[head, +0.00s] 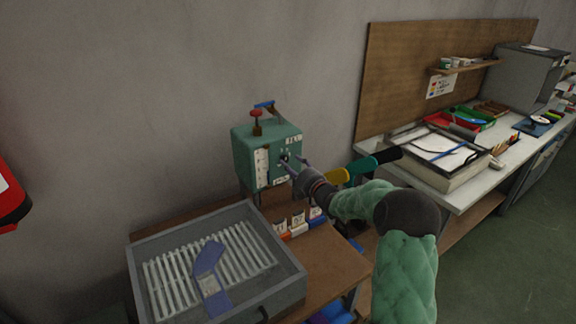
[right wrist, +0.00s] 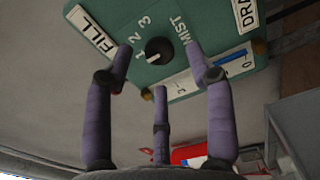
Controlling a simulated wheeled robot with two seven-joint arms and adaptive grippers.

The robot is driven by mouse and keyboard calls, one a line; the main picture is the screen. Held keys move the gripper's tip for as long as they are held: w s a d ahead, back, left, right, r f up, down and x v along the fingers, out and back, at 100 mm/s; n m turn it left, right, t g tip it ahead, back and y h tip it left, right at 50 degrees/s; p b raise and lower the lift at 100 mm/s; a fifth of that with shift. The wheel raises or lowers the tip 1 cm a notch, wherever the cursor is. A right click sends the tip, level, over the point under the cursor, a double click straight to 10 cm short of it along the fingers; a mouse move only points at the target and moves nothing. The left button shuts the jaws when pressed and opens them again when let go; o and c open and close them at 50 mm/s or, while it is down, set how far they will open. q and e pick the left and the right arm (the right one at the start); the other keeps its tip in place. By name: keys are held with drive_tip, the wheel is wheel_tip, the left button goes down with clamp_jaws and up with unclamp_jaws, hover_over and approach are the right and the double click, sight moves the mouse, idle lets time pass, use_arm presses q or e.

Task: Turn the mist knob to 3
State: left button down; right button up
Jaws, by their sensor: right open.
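The mist knob (right wrist: 158,50) is a round black dial on the green box (head: 263,144). In the right wrist view the numbers 1, 2 and 3 curve along its left side and the word MIST stands to its right. A pale mark shows at the knob's lower left; I cannot tell exactly which number it meets. My right gripper (right wrist: 161,70) is open, with its purple fingers spread around the knob and no clear contact. In the head view the right gripper (head: 297,171) is close to the box's front and partly covers it. My left gripper is not in view.
The box also bears FILL and DRAIN labels and a white gauge strip (head: 261,168). A red knob (head: 256,114) tops it. Below are a grey slatted tray (head: 290,288) with a blue sock-like piece (head: 209,268) and small labelled bins (head: 298,217). A workbench (head: 488,193) stands right.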

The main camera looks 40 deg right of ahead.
sight(284, 159)
drive_tip(key=shift+w+d, duration=0.15)
drive_tip(key=shift+w, duration=1.2)
clamp_jaws()
